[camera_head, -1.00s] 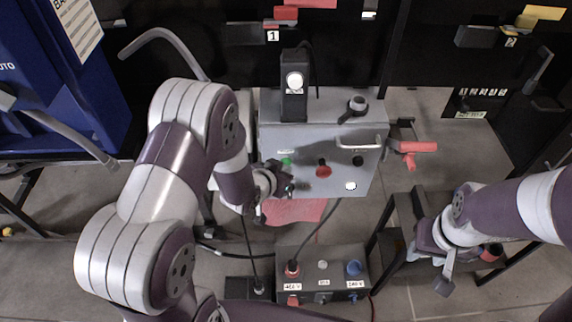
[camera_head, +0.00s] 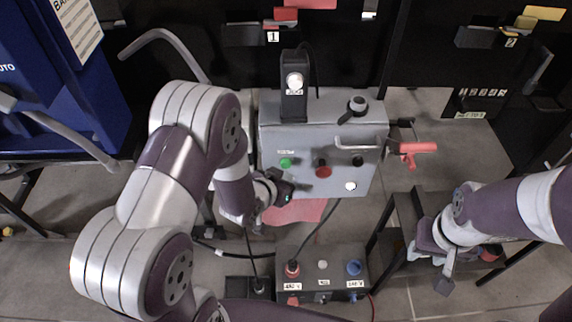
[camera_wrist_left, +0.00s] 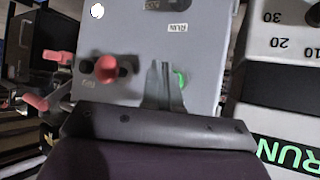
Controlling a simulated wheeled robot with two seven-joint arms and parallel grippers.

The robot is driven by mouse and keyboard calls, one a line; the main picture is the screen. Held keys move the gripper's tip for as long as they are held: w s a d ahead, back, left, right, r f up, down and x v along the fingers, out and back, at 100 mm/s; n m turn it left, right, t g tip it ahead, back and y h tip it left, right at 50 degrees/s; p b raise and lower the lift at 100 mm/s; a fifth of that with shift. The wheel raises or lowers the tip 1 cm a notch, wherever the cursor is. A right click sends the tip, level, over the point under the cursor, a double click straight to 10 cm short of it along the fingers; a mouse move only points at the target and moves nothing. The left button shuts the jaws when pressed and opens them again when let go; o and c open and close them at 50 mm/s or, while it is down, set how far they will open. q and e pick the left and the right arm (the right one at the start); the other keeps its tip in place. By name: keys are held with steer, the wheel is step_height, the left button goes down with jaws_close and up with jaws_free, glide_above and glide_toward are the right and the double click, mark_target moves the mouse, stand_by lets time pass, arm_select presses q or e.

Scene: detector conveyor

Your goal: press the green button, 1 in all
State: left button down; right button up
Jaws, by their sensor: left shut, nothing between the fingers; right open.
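The green button (camera_head: 285,162) sits on the left part of the grey control box's front face (camera_head: 310,140). It is in plain view in the head view. In the left wrist view the green button (camera_wrist_left: 181,79) shows just right of the fingertips and is partly hidden by them. My left gripper (camera_head: 287,197) is shut and empty, below the button in the head view. Its fingers (camera_wrist_left: 164,68) point at the panel in the left wrist view; I cannot tell the exact gap. My right gripper (camera_head: 440,268) is at the right, away from the box, and open.
A red knob (camera_head: 323,171) and a black knob (camera_head: 358,161) sit right of the green button. A handle (camera_head: 358,142) juts from the box. A smaller socket box (camera_head: 322,275) stands below. A display with green RUN letters (camera_wrist_left: 288,155) is at the wrist view's right.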

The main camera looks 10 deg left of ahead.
arm_select(q)
steer(key=shift+s+d, duration=0.2)
steer(key=shift+s, duration=0.55)
steer(key=shift+s+d, duration=0.2)
steer(key=shift+s, duration=0.5)
steer(key=shift+s+d, duration=0.2)
steer(key=shift+s, duration=0.55)
